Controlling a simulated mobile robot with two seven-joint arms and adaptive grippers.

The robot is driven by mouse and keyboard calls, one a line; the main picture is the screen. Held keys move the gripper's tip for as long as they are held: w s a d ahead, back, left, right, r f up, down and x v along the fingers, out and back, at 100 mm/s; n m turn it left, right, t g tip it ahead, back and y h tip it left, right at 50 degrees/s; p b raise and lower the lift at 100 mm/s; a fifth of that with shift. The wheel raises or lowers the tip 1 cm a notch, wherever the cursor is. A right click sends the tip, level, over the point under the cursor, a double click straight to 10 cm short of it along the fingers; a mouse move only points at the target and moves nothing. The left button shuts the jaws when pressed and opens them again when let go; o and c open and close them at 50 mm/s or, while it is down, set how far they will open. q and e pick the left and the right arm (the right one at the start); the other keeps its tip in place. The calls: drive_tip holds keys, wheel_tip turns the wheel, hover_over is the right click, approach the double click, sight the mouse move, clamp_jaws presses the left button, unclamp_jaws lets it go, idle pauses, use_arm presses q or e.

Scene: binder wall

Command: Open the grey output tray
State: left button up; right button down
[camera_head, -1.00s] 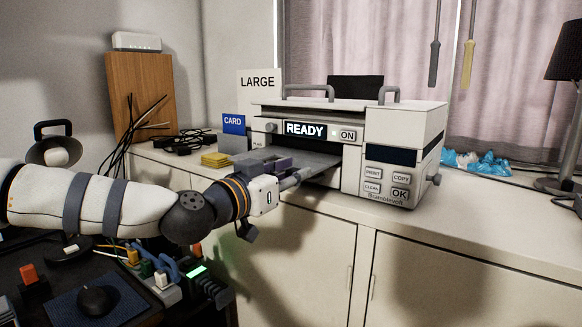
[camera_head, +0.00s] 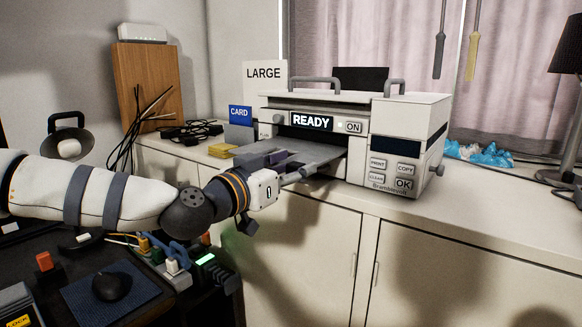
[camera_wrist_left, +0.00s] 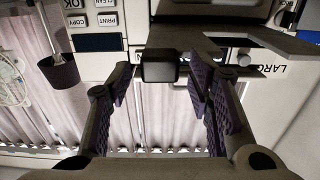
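The grey output tray (camera_head: 322,153) sticks out of the front slot of the white printer (camera_head: 412,125), below its READY display. My left gripper (camera_head: 290,163) is at the tray's outer end, partly covering it. In the left wrist view, the fingers of the left gripper (camera_wrist_left: 160,92) stand apart. A small dark block (camera_wrist_left: 160,66) shows between them with gaps on both sides; it looks like the tray's pull. Whether a finger touches the tray I cannot tell. My right gripper is not in view.
The printer stands on a white cabinet (camera_head: 480,215), with a blue CARD box (camera_head: 240,115) and yellow pads (camera_head: 222,150) left of the tray. A dark lamp (camera_head: 566,50) is at the right. The cabinet top right of the printer is mostly clear.

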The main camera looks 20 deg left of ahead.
use_arm(q)
drive_tip(key=v, duration=1.2)
drive_tip(key=s+d+f+n+g, duration=0.1)
drive_tip(key=s+d+f+g, duration=0.2)
drive_tip(key=f, duration=0.6)
drive_tip(key=s+d+f+g+y+p, duration=0.1)
drive_tip(key=s+f+g, duration=0.25)
drive_tip(key=f, duration=0.55)
drive_tip(key=s+d+f+n+g, duration=0.1)
drive_tip(key=s+d+f+g, duration=0.15)
drive_tip(key=s+f, duration=0.45)
drive_tip(key=s+a+f+g+y, duration=0.1)
drive_tip(key=s+a+f+g, duration=0.1)
drive_tip(key=s+f, duration=0.3)
drive_tip(key=s+a+f+n+g+y, duration=0.1)
drive_tip(key=s+f+g, duration=0.4)
drive_tip(key=s, duration=0.9)
drive_tip(key=s+a+f+n+g+y+p, duration=0.1)
drive_tip(key=s+a+f+g+y, duration=0.2)
drive_tip(key=s+a+f, duration=0.2)
drive_tip(key=s+f, duration=0.2)
drive_tip(key=s, duration=0.2)
drive_tip(key=shift+s+f, duration=0.25)
drive_tip(key=shift+s, duration=0.05)
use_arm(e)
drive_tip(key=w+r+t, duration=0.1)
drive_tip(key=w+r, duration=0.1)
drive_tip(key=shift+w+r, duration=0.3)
